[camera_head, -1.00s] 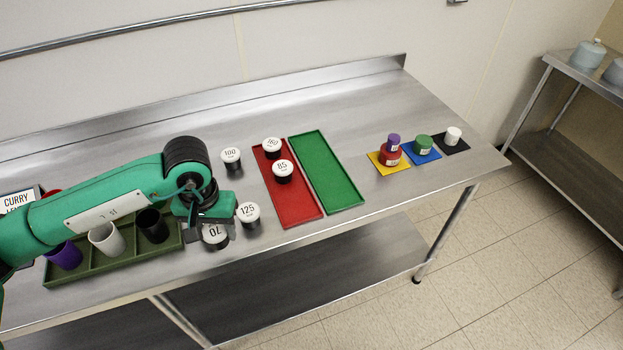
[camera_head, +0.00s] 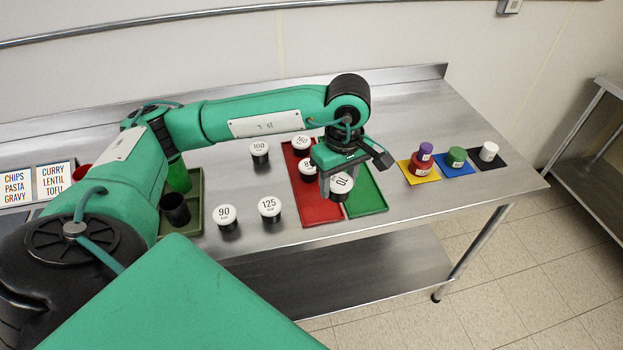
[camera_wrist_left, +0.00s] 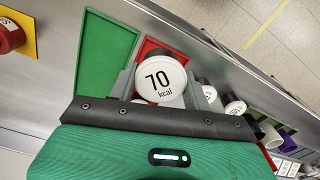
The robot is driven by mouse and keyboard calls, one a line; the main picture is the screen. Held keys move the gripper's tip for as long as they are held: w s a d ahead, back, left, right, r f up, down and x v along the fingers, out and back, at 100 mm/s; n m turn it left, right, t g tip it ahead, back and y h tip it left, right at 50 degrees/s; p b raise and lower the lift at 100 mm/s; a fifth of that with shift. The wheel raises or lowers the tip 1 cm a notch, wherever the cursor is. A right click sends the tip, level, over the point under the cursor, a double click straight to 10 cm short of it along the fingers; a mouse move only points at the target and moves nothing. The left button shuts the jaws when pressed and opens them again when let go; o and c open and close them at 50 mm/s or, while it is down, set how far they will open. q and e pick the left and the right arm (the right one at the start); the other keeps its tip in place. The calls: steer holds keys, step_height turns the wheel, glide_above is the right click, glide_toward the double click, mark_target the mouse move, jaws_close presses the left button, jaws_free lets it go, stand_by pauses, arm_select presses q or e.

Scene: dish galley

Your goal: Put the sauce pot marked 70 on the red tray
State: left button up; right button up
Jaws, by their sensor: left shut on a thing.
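The sauce pot marked 70 (camera_head: 341,185) has a white lid and a dark body. My left gripper (camera_head: 335,180) is shut on it; in the wrist view its lid (camera_wrist_left: 160,79) sits between the fingers (camera_wrist_left: 158,88). The pot appears in front of the border between the red tray (camera_head: 316,210) and the green tray. Its exact height above them is hard to tell. Two other white-lidded pots stand on the red tray: one marked 160 (camera_head: 301,142) at the back and one marked 85 (camera_head: 306,166), partly hidden by my gripper. My right gripper is not in view.
The green tray (camera_head: 370,203) is right of the red one. Pots marked 100 (camera_head: 259,148), 90 (camera_head: 225,213) and 125 (camera_head: 269,204) stand on the steel table left of the trays. Colored mats with small pots (camera_head: 422,163) are at right.

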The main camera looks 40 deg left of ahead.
arm_select(q)
step_height(320, 180, up, 4)
steer(key=w+a+n+b, duration=0.1)
steer(key=a+n, duration=0.2)
steer(key=n, duration=0.5)
step_height(320, 180, up, 6)
steer(key=n+b, duration=0.2)
steer(key=n, duration=1.1)
glide_above(318, 206)
step_height(318, 206, down, 16)
steer(key=shift+r, duration=0.2)
steer(key=shift+f, duration=0.55)
step_height(318, 206, down, 3)
steer(key=shift+s+f, duration=0.1)
steer(key=shift+f, duration=0.15)
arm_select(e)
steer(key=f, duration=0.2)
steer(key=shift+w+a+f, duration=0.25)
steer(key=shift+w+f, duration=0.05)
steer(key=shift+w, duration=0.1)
arm_select(q)
steer(key=shift+f, duration=0.2)
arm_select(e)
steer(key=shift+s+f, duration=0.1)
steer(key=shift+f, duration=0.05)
